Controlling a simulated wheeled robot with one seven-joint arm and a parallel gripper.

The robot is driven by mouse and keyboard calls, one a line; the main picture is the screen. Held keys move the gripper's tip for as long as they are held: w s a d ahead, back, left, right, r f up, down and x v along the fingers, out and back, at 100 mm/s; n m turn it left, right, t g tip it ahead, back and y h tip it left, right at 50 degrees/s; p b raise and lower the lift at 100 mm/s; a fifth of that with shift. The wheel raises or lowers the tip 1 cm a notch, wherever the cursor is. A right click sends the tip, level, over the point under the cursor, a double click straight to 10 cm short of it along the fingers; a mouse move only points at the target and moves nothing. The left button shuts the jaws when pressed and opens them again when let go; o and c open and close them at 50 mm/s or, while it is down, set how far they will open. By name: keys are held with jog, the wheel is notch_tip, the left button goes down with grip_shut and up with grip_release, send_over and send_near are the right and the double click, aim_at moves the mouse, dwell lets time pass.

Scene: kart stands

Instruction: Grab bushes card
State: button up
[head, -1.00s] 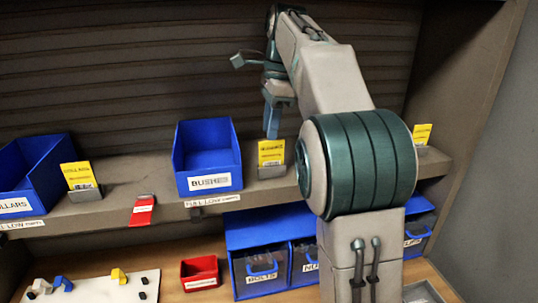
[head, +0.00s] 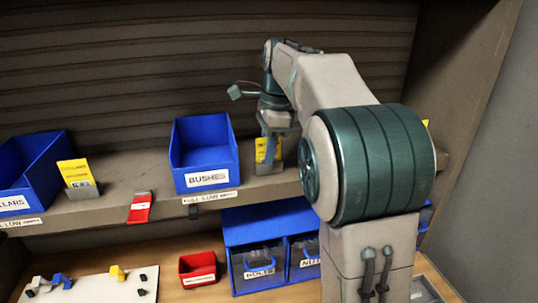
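The yellow bushes card (head: 260,151) stands upright in a small grey holder (head: 268,169) on the shelf, just right of the blue bin labelled BUSHES (head: 204,150). My gripper (head: 271,152) points down at the card, its fingers overlapping the card's right part in the picture. The fingers hide part of the card's face and its print. I cannot tell whether they touch the card or are closed around it.
A second yellow card (head: 75,171) in a holder stands left, beside another blue bin (head: 32,174). A red tag (head: 140,207) hangs at the shelf edge (head: 100,204). Below are blue drawers (head: 258,262), a red box (head: 197,268) and a white board (head: 95,290). My arm covers the right side.

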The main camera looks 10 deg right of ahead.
grip_shut()
jog(key=shift+r, duration=0.1)
